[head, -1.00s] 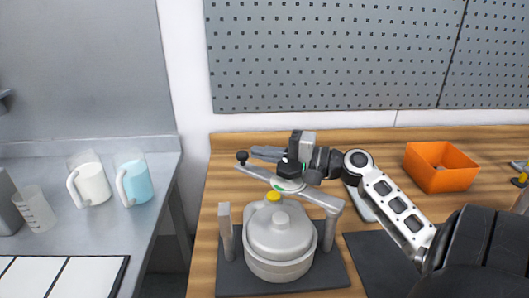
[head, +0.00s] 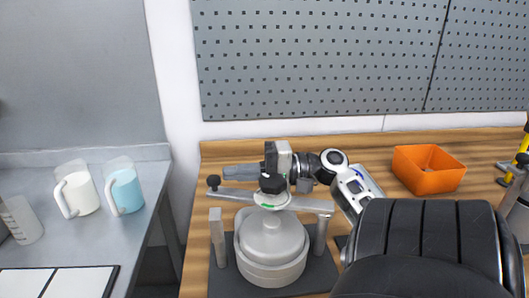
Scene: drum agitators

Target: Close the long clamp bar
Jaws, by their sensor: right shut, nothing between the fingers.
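The long clamp bar (head: 238,194) is a grey bar over the lidded grey drum (head: 271,243). It runs from the right post (head: 321,236) to a black knob (head: 213,183) at its left end. A black hub (head: 272,184) with a green mark sits on its middle. The bar's left end appears above the left post (head: 217,238), with a gap between them. My right gripper (head: 230,172) is shut and empty, its fingers pointing left just behind or above the bar. I cannot tell whether it touches the bar. The lid's top is partly hidden by the bar. My left gripper is out of view.
An orange bin (head: 428,170) stands on the wooden bench to the right. A pegboard (head: 320,60) is on the wall behind.

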